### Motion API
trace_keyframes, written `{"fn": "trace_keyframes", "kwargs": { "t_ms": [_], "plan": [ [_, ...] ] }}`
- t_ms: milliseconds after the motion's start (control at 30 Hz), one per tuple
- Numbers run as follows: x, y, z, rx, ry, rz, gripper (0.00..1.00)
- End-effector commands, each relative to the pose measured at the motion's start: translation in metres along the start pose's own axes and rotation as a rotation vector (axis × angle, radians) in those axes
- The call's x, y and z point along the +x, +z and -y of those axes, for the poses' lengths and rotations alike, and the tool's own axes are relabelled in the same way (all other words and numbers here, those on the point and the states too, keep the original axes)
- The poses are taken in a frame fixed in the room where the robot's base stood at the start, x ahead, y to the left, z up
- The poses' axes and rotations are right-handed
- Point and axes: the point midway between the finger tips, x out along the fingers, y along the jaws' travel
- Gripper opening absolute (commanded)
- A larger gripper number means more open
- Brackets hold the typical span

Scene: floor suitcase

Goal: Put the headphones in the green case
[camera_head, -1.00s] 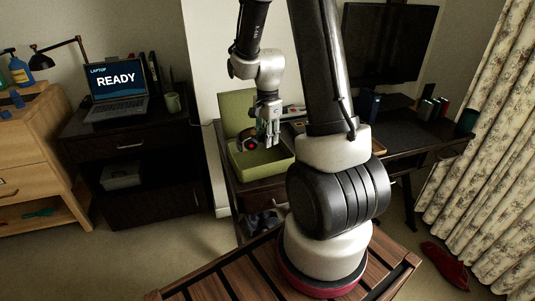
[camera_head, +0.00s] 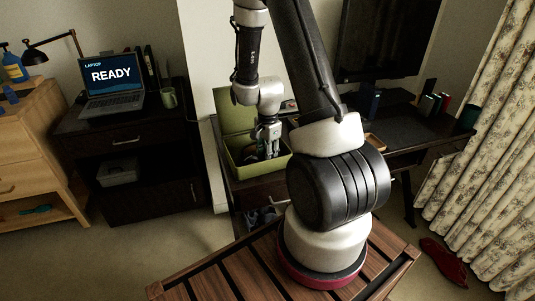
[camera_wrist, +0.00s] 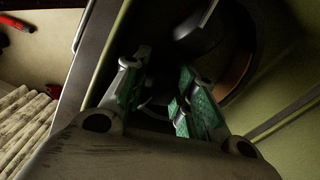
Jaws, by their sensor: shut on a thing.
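The green case (camera_head: 236,112) stands open on the dark desk, lid raised at the back. My gripper (camera_head: 270,152) points down into the case, with its fingertips inside it. The wrist view shows the green-padded fingers (camera_wrist: 158,95) shut on part of the dark headphones (camera_wrist: 236,75), which have a brownish inner edge. The headphones lie between the case walls in that view, but it is too dark to tell whether they touch the bottom. In the head view they are mostly hidden by the gripper and the case's front wall.
A laptop (camera_head: 112,80) and a mug (camera_head: 168,97) stand on the dark cabinet at left. A tray (camera_head: 374,141) lies right of the case, partly behind my arm. Upright books (camera_head: 430,104) stand farther right. A red item (camera_head: 441,262) lies on the floor.

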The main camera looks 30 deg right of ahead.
Motion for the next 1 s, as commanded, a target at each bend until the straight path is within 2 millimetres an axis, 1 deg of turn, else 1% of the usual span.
{"fn": "trace_keyframes", "kwargs": {
  "t_ms": [167,200,267,300,567,667,767,867,1000],
  "plan": [
    [0.002,0.000,0.000,0.000,0.001,0.000,0.00],
    [0.002,0.000,0.000,0.000,0.001,0.000,0.34],
    [0.002,0.000,0.000,0.000,0.001,0.000,0.45],
    [0.002,0.000,0.000,0.000,0.001,0.000,0.49],
    [0.002,0.000,0.000,0.000,0.001,0.000,0.49],
    [-0.003,0.000,0.000,0.000,-0.001,0.000,0.49],
    [-0.015,0.000,0.001,0.000,-0.003,-0.001,0.49],
    [-0.036,0.000,0.001,0.000,-0.005,-0.001,0.49],
    [-0.069,0.000,0.001,0.000,-0.005,-0.002,0.49]
  ]
}}
